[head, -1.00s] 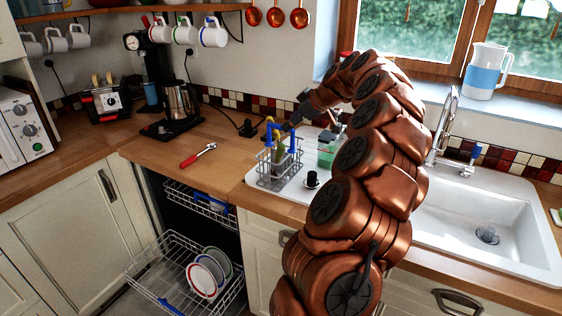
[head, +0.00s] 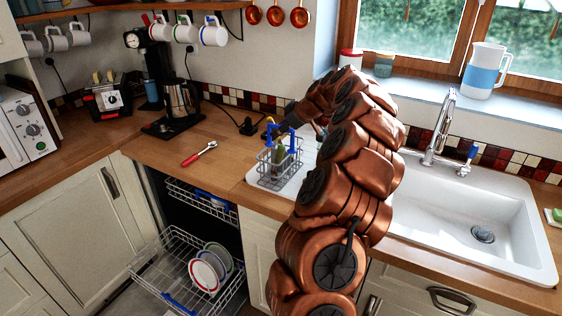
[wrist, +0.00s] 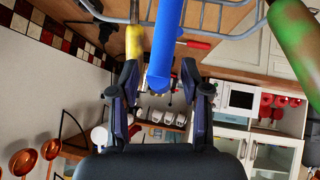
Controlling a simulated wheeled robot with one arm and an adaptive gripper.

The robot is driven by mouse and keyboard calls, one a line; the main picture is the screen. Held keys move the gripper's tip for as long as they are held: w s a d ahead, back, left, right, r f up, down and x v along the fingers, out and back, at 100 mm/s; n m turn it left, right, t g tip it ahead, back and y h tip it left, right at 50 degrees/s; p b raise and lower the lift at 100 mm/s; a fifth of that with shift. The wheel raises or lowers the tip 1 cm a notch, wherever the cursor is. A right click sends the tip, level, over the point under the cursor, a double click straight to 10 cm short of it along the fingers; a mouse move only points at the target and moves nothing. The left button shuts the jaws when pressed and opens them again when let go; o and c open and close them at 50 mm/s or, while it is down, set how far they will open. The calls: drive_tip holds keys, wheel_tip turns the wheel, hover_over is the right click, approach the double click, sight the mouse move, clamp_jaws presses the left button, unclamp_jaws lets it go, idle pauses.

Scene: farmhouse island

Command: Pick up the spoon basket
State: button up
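The spoon basket (head: 264,172), a grey wire basket with blue handle parts, stands on the white drainboard left of the sink, with greenish items inside. Its wire rim also crosses the top of the wrist view (wrist: 228,37). My gripper (wrist: 159,72) is at the basket's top. Its two dark fingers are apart, with the blue handle (wrist: 163,45) between and beyond them. No firm contact shows on either side. In the head view the gripper is small and partly hidden at the handle, with my copper arm reaching in from the right.
A red-handled tool (head: 199,154) lies on the wooden counter left of the basket. The coffee maker (head: 178,100) stands behind it. Below, the dishwasher racks (head: 172,262) are pulled out, with plates in the lower one. The sink (head: 470,225) is at right.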

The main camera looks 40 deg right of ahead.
clamp_jaws()
idle(0.4)
drive_tip(key=shift+r, duration=0.1)
drive_tip(key=shift+r+b, duration=1.6)
drive_tip(key=shift+r, duration=3.35)
